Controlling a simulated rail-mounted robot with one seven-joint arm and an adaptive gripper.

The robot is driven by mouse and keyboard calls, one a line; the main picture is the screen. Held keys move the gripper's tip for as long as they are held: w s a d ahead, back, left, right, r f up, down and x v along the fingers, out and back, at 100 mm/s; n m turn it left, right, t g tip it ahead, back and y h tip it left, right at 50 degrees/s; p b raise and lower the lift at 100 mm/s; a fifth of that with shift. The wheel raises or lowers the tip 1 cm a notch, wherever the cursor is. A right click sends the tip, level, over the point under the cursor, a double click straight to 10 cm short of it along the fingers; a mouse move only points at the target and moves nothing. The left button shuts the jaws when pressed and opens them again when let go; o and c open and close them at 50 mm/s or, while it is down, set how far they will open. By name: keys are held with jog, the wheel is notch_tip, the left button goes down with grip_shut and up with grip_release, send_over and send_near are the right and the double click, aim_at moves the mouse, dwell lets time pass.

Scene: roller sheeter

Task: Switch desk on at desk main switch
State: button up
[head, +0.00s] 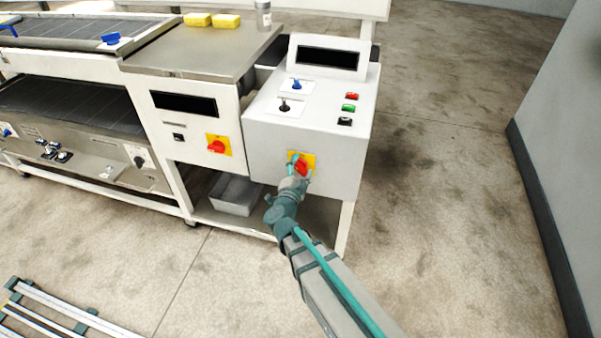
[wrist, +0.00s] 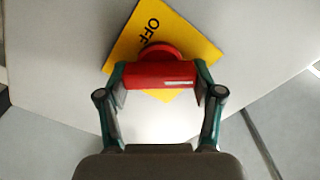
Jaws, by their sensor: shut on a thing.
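The desk (head: 318,100) is a white sloped control box at the right end of the machine. Its main switch is a red rotary handle (head: 301,167) on a yellow plate (head: 309,157) on the front face. In the wrist view the red handle (wrist: 160,76) lies level across the picture between my fingers. The yellow plate (wrist: 190,45) is tilted, and the word OFF shows above the handle. My gripper (wrist: 160,80) is shut on the red handle, one finger at each end. In the head view my gripper (head: 297,172) partly covers the handle and plate.
A second red switch (head: 217,146) on a yellow plate sits on the neighbouring cabinet to the left. The desk top carries a blue knob (head: 296,85), a black knob (head: 284,106) and red, green and black buttons. A grey bin (head: 236,194) stands below. Floor to the right is clear.

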jog(key=m+b, duration=0.2)
jog(key=m, duration=0.1)
jog(key=m+b, duration=0.1)
jog(key=shift+d+f+m, duration=0.1)
jog(key=shift+f+m, duration=0.2)
jog(key=shift+m+b, duration=1.25)
jog(key=shift+m, duration=0.25)
jog(key=o, duration=1.2)
jog(key=shift+c, duration=0.2)
jog(key=v, duration=0.7)
jog(key=shift+s, duration=0.25)
